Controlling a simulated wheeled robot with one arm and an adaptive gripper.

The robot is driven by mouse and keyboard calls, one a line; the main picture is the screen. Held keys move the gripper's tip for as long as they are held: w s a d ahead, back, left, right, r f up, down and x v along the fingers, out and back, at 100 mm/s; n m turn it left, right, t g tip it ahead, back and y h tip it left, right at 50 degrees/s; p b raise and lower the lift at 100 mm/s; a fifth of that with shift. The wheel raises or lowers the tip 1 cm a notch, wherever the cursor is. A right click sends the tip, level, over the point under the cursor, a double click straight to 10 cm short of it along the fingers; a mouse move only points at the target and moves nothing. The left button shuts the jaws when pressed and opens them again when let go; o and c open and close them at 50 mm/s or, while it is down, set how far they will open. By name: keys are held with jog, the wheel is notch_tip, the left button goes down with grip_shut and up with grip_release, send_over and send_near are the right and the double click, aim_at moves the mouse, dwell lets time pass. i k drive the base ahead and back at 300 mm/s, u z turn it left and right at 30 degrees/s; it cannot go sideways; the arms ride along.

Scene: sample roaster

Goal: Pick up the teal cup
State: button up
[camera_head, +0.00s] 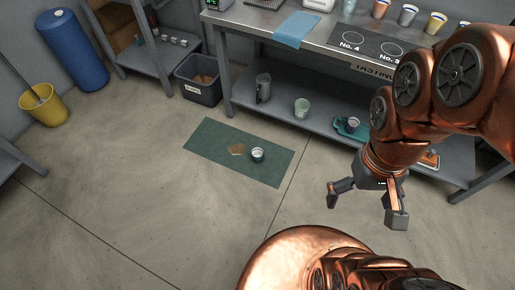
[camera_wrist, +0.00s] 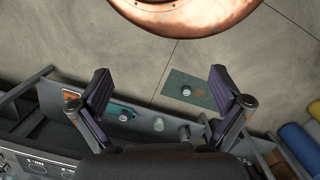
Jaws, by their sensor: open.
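A small dark teal cup with a pale top (camera_head: 257,155) stands on a dark green mat (camera_head: 213,134) on the floor, beside a brown patch (camera_head: 236,149). It also shows small in the wrist view (camera_wrist: 186,91). My gripper (camera_head: 365,207) is open and empty, held in the air to the right of the mat and well apart from the cup. In the wrist view its two fingers (camera_wrist: 160,85) are spread wide with nothing between them. Another teal piece (camera_head: 347,128) with a small pale cup lies on the bench's lower shelf.
A grey bench (camera_head: 262,92) stands behind the mat, with several cups on top. Its lower shelf holds a pale green cup (camera_head: 301,108) and a grey jug (camera_head: 263,88). A dark bin (camera_head: 199,82), yellow bucket (camera_head: 44,103) and blue barrel (camera_head: 73,48) stand left. Floor around the mat is clear.

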aim_at(256, 153)
jog(key=u, duration=0.6)
jog(key=i, duration=0.85)
jog(key=u, duration=1.05)
